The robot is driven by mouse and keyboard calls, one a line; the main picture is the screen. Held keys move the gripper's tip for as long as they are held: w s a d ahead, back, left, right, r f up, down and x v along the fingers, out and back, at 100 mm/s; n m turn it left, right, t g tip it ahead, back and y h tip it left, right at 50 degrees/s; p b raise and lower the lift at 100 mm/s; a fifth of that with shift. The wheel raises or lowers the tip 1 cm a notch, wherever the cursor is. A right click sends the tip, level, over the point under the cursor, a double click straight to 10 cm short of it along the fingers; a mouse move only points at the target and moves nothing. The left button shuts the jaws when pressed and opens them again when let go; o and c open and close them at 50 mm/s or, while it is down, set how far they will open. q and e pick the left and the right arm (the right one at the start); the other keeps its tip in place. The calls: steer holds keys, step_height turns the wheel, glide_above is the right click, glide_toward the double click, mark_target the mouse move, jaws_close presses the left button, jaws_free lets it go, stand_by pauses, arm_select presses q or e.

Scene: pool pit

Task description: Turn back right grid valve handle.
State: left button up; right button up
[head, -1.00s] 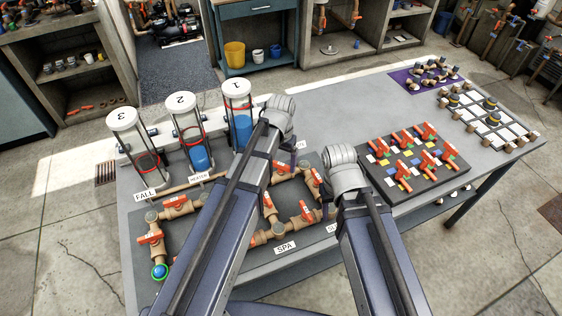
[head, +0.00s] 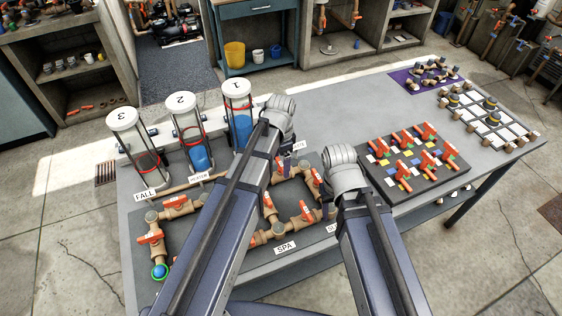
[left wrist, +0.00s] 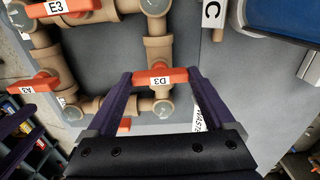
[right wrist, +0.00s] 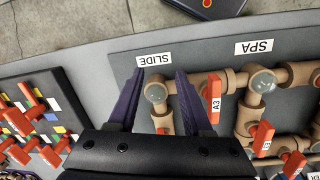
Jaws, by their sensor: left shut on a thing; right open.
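An orange-red valve handle marked D3 (left wrist: 160,77) sits on the tan pipe grid (left wrist: 158,50). In the left wrist view my left gripper (left wrist: 160,80) is shut on it, with one purple finger at each end of the handle. In the head view my left forearm and wrist hide most of this spot; the finger shows near the WASTE label. My right gripper (right wrist: 160,78) is open over the front of the grid, near the SLIDE label (right wrist: 154,60). A handle marked A3 (right wrist: 210,104) is just outside its right finger in the right wrist view.
Three clear cylinders (head: 190,140) stand behind the grid. A dark board (head: 440,170) with several red handles lies to the right. A purple mat (head: 425,78) and white tiles (head: 490,118) are at the far right. The back middle of the table is clear.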

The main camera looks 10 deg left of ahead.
mark_target(281, 164)
stand_by(0.6)
arm_select(q)
steer(key=o, duration=1.1)
steer(key=shift+r, duration=0.15)
arm_select(e)
steer(key=shift+r, duration=0.15)
arm_select(q)
step_height(281, 164, up, 8)
steer(key=p, duration=0.8)
steer(key=shift+f, duration=0.2)
arm_select(e)
step_height(281, 164, up, 8)
steer(key=shift+f, duration=0.25)
arm_select(q)
steer(key=shift+f, duration=0.1)
